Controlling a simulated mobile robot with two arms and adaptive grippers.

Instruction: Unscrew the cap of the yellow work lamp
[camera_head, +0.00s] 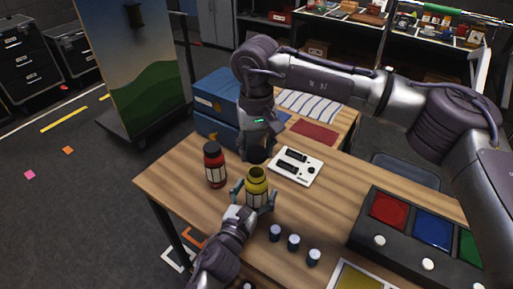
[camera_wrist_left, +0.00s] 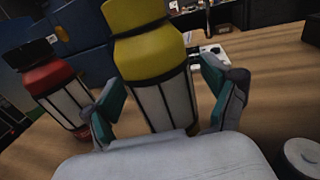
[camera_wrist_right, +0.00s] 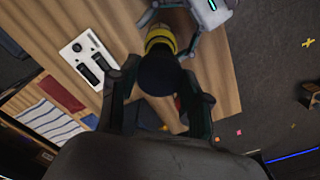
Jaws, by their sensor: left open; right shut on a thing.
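The yellow work lamp (camera_head: 257,186) stands upright on the wooden table, with a yellow rim and a dark open top. It also shows in the left wrist view (camera_wrist_left: 152,50), its top cut off. My left gripper (camera_wrist_left: 160,103) is open, with one finger on each side of the lamp's pale, dark-striped lower body. My right gripper (camera_head: 257,148) points down above the lamp and is shut on the dark cap (camera_wrist_right: 158,75). In the head view the cap (camera_head: 257,156) is just above the lamp's rim, apart from it.
A red lamp (camera_head: 215,166) with a dark cap stands left of the yellow one. A white panel (camera_head: 296,166) lies behind right. Several small blue cylinders (camera_head: 293,242) stand in front right. A button box (camera_head: 386,236) with red, blue and green pads is at right. Blue boxes (camera_head: 215,92) are behind.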

